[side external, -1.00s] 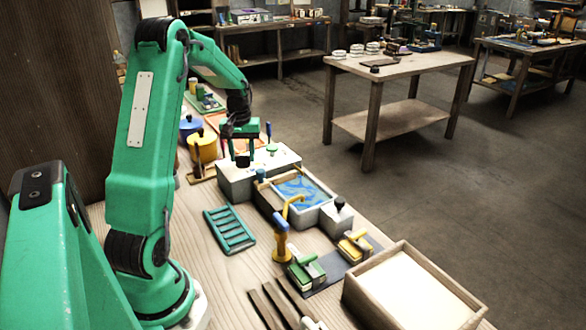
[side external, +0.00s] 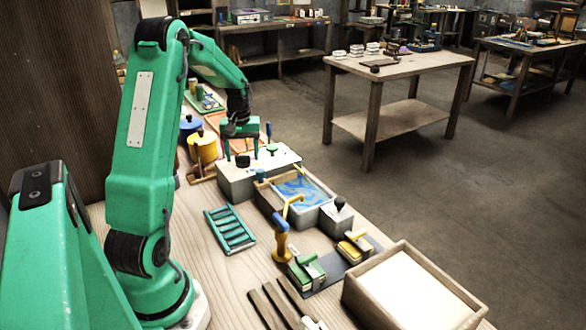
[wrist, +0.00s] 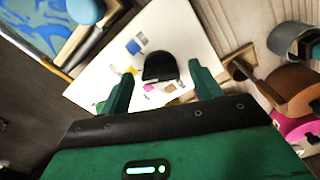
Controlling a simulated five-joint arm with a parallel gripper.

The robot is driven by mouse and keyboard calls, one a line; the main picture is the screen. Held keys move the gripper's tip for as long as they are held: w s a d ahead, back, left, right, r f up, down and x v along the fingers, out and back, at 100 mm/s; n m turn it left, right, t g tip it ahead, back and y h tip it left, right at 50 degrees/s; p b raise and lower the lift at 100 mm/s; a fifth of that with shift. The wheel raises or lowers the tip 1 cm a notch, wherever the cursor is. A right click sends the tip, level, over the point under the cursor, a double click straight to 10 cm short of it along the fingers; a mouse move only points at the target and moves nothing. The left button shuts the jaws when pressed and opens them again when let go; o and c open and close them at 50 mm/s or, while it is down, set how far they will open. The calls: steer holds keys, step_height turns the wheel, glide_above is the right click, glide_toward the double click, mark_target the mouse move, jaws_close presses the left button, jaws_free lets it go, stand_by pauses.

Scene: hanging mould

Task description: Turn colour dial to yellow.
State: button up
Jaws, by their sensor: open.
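The colour dial is a black knob (wrist: 160,67) on a white panel, with blue, yellow and pink patches around it in the wrist view. In the side view the black knob (side external: 243,161) sits on top of a pale grey box (side external: 236,185). My gripper (wrist: 160,78) is open, with one finger on either side of the knob in the wrist view. In the side view my gripper (side external: 242,148) is just above the box top. I cannot tell whether the fingers touch the knob. The knob's pointer is not clear.
A yellow pot (side external: 203,147) and a blue pot (side external: 189,124) stand behind. A green rack (side external: 230,229) lies on the table.

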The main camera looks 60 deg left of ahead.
mark_target(243, 156)
steer(key=shift+r, duration=3.9)
steer(key=shift+d, duration=0.15)
steer(key=s+d+r+m+t, duration=0.1)
steer(key=d+r+m, duration=0.2)
steer(key=d, duration=0.6)
steer(key=s+d+r+m+t+y, duration=0.1)
steer(key=s+d+r+m, duration=0.15)
steer(key=d, duration=0.55)
steer(key=s+d+r+m+t, duration=0.1)
steer(key=d+r+m+t, duration=0.15)
steer(key=d, duration=0.65)
steer(key=s+d+f+m+t+h, duration=0.1)
steer(key=s+d+m, duration=0.4)
steer(key=s+d, duration=0.1)
steer(key=shift+s+d, duration=0.25)
steer(key=shift+d, duration=0.5)
